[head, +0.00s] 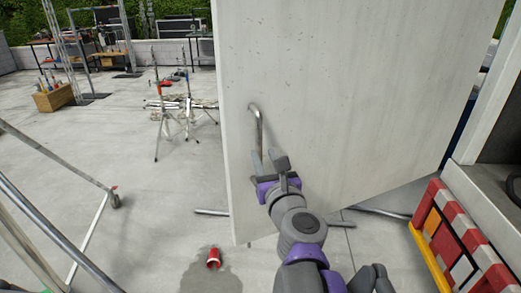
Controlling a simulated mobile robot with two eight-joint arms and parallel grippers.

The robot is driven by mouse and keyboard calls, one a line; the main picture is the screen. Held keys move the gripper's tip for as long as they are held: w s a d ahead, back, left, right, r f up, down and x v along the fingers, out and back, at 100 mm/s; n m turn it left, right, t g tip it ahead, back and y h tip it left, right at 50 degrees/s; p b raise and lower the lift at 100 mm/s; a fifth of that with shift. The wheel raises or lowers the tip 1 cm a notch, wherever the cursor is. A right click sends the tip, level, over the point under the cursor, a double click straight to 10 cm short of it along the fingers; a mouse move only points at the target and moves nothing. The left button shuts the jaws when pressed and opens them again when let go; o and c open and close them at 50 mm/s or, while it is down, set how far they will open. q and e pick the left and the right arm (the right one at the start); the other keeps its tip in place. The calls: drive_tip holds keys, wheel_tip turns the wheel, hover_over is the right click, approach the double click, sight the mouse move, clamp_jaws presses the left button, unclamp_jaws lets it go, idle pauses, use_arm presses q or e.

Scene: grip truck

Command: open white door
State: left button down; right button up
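The white door (350,80) is a large pale panel filling the middle and right of the head view, slightly tilted in the picture. A metal bar handle (259,128) stands near its left edge. My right gripper (270,163), grey with purple bands, reaches up from the bottom to the lower end of the handle. Its two fingers are apart, and the handle's lower end lies at or just behind the left finger. I cannot tell whether they touch. My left gripper does not show clearly.
A red cup (213,257) lies in a wet patch on the floor below the door. A red, white and yellow case (460,240) stands at the right. Metal rails (60,235) are at the left. Stands (180,115) and a wooden crate (54,97) are farther back. Floor between is open.

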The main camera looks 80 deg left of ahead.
drive_tip(key=shift+w+d, duration=0.2)
drive_tip(key=shift+d, duration=2.05)
